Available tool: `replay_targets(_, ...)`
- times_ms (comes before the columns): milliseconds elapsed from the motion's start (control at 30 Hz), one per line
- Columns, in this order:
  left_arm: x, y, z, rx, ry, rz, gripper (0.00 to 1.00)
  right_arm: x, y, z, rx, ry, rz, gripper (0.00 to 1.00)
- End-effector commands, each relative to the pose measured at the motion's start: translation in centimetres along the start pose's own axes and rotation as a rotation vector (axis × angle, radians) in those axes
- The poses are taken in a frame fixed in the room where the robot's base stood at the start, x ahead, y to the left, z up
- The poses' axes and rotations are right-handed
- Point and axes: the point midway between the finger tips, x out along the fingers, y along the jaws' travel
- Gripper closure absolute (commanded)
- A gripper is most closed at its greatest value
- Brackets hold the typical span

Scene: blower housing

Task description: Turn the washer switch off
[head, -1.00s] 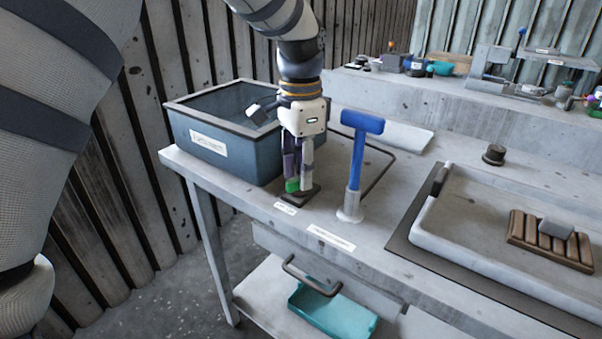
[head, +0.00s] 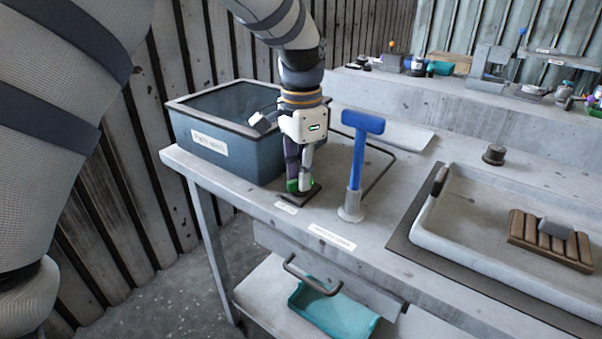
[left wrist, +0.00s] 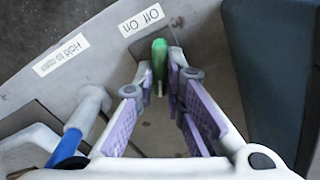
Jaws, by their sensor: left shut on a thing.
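The washer switch has a green lever (head: 292,186) on a small dark base plate (head: 314,194) near the table's front left edge. My left gripper (head: 299,187) points down at it, with its fingertips closed about the lever. In the left wrist view the green lever (left wrist: 160,58) shows between and beyond the fingertips (left wrist: 161,82) of the purple-padded fingers. An "Off On" label (left wrist: 141,19) lies beside the switch. The fingers partly hide the lever, and I cannot tell which way it leans. My right gripper is not in view.
A blue-grey bin (head: 225,150) stands close behind and left of the switch. A blue T-handle (head: 358,150) stands upright just to the right, with a "Hold" label (left wrist: 61,55) by it. A sink tray (head: 480,250) lies farther right. A drawer handle (head: 310,277) juts out below.

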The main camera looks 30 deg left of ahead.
Motion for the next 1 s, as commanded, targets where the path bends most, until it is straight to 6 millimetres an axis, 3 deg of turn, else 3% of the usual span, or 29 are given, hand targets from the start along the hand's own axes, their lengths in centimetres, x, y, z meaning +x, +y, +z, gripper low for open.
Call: replay_targets(1000, 0.0, -0.3, 0.12, -0.839, 0.0, -0.001, 1.0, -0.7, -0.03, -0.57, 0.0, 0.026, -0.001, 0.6)
